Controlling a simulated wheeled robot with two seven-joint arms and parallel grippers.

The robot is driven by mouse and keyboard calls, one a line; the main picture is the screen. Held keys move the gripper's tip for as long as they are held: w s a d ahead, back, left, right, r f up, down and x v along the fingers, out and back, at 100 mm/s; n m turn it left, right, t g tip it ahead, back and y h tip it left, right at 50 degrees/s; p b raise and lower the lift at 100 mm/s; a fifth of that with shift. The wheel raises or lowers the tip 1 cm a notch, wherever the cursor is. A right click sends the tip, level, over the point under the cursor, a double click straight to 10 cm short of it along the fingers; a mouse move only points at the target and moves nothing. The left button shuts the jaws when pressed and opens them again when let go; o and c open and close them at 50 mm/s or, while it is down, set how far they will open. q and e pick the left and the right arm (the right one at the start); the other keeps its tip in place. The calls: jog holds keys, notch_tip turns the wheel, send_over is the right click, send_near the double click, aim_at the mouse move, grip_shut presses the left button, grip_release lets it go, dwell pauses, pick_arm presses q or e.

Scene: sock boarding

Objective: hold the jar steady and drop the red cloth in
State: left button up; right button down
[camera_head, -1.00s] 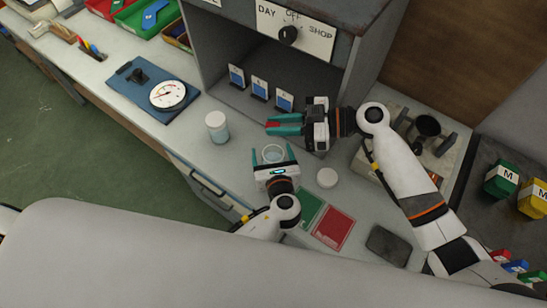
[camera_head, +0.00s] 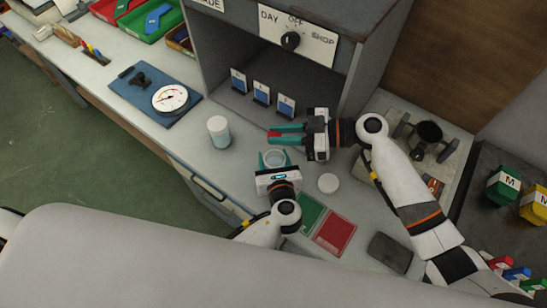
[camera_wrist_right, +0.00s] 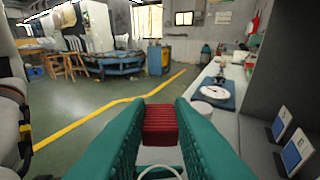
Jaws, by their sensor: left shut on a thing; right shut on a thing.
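The clear open jar (camera_head: 275,156) stands on the bench in the head view, with its round rim facing up. My left gripper (camera_head: 275,161) is shut on it, one teal finger on each side. My right gripper (camera_head: 270,134) is shut on the red cloth (camera_wrist_right: 160,125). A bit of the cloth (camera_head: 274,134) shows at the fingertips in the head view. The cloth is above the bench, just behind or over the jar's far rim; exact height is unclear. The jar's rim (camera_wrist_right: 158,172) shows at the bottom of the right wrist view, below the fingers.
A white-lidded jar (camera_head: 218,132) stands to the left. A white round lid (camera_head: 329,183) lies to the right. Green and red cards (camera_head: 335,233) lie nearer me. A blue scale (camera_head: 170,98) sits far left. The grey cabinet (camera_head: 262,72) with blue tags stands behind.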

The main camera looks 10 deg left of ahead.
aim_at(282, 151)
jog(key=shift+f, duration=3.3)
jog(key=c, duration=1.2)
grip_release()
notch_tip(282, 151, up, 10)
